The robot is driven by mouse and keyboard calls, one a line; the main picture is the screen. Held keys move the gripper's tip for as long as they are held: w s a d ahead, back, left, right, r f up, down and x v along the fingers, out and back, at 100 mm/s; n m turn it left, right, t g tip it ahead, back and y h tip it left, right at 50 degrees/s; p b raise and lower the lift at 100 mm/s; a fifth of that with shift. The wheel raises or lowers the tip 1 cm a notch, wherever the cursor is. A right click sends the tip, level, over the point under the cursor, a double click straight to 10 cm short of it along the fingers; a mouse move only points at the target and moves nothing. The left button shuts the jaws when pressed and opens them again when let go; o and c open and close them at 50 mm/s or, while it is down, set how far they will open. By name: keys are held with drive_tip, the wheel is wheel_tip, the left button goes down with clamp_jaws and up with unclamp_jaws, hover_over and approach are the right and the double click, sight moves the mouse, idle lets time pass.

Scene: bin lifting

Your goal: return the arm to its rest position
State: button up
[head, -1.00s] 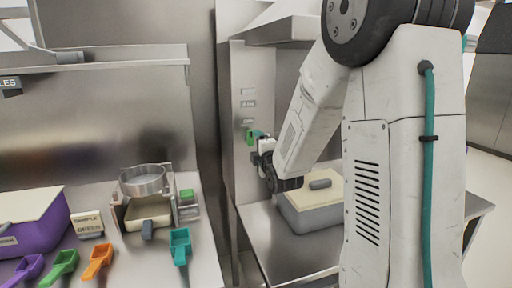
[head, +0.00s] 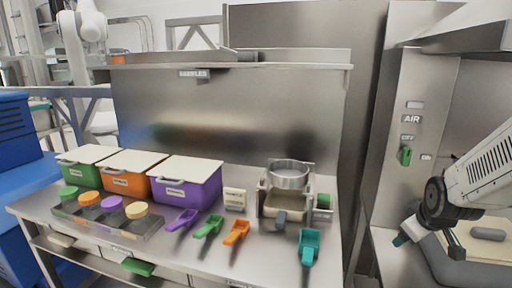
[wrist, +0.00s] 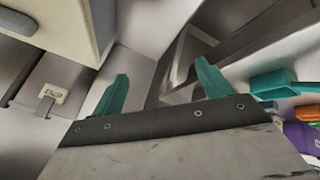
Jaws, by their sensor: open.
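My arm (head: 490,170) comes in from the right edge of the head view and is bent downward. My gripper (head: 403,238) is at its lower end, with a teal fingertip showing left of the grey bin (head: 440,262). In the wrist view, the two teal fingers of my gripper (wrist: 160,85) stand well apart with nothing between them. The head view hides part of the gripper behind its own wrist.
A steel bench holds green (head: 88,165), orange (head: 132,174) and purple bins (head: 187,180), several coloured scoops, and a sieve (head: 288,174) on a stand. A wall panel with a green switch (head: 405,155) stands behind the gripper. The grey bin has a cream lid.

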drive_tip(key=s+a+r+m+g, duration=0.1)
drive_tip(key=s+a+r, duration=0.2)
drive_tip(key=s, duration=0.5)
drive_tip(key=s+a+r+m+g+y, duration=0.1)
drive_tip(key=s+a+r, duration=0.3)
drive_tip(key=s, duration=0.5)
drive_tip(key=s+a+r+m+g+y, duration=0.1)
drive_tip(key=s+a+r+m+g, duration=0.1)
drive_tip(key=s+a, duration=0.4)
drive_tip(key=shift+s+a+r+m+g, duration=0.3)
drive_tip(key=shift+s+a+r+g, duration=0.15)
drive_tip(key=shift+s+r, duration=0.65)
drive_tip(key=shift+s+f, duration=0.1)
drive_tip(key=shift+f, duration=0.05)
drive_tip(key=shift+c, duration=0.4)
